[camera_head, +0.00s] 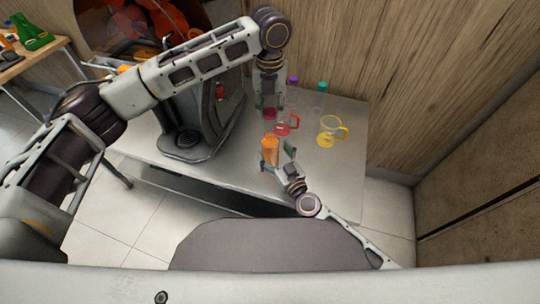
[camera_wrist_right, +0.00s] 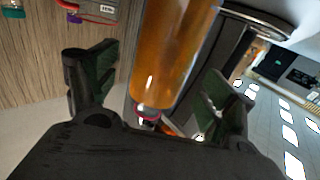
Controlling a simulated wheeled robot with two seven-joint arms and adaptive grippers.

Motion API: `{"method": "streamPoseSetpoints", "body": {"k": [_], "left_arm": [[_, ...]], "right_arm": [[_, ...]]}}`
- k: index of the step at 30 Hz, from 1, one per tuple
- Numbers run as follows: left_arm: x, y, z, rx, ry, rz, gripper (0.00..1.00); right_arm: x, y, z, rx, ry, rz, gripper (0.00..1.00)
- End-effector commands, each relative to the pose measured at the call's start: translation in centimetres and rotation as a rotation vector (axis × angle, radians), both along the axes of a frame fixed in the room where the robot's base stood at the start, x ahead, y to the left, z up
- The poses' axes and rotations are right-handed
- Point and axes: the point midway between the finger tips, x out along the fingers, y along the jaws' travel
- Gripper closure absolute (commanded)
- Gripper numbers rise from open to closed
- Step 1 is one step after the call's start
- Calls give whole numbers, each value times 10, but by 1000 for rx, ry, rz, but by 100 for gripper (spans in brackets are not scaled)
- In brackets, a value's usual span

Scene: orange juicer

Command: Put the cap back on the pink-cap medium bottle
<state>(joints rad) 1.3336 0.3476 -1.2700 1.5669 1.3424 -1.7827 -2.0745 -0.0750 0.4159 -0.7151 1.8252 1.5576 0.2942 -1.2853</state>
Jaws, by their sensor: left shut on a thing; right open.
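The medium bottle (camera_head: 269,150) is filled with orange liquid and stands near the table's front edge. It also fills the middle of the right wrist view (camera_wrist_right: 175,55). My right gripper (camera_head: 277,153) is open, with one finger on each side of the bottle. My left gripper (camera_head: 268,103) points down behind and above the bottle, shut on the pink cap (camera_head: 269,114). In the head view a gap shows between cap and bottle top. A pink ring (camera_wrist_right: 148,114) shows at the bottle's end in the right wrist view; I cannot tell whether it touches.
A red mug (camera_head: 288,125) stands just right of my left gripper, and a yellow mug (camera_head: 333,132) farther right. A purple-capped bottle (camera_head: 292,83) and a teal-capped bottle (camera_head: 321,97) stand behind. The dark juicer (camera_head: 195,125) is at left. The table's right front (camera_head: 335,170) is clear.

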Motion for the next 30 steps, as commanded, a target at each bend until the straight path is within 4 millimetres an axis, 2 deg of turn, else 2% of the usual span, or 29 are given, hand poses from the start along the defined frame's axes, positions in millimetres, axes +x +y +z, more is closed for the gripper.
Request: {"method": "streamPoseSetpoints", "body": {"k": [9, 23, 30], "left_arm": [[0, 0, 0, 0, 0, 0, 73], [0, 0, 0, 0, 0, 0, 73], [0, 0, 0, 0, 0, 0, 73]], "right_arm": [[23, 11, 0, -1, 0, 0, 17], [28, 14, 0, -1, 0, 1, 17], [28, 14, 0, -1, 0, 1, 46]]}}
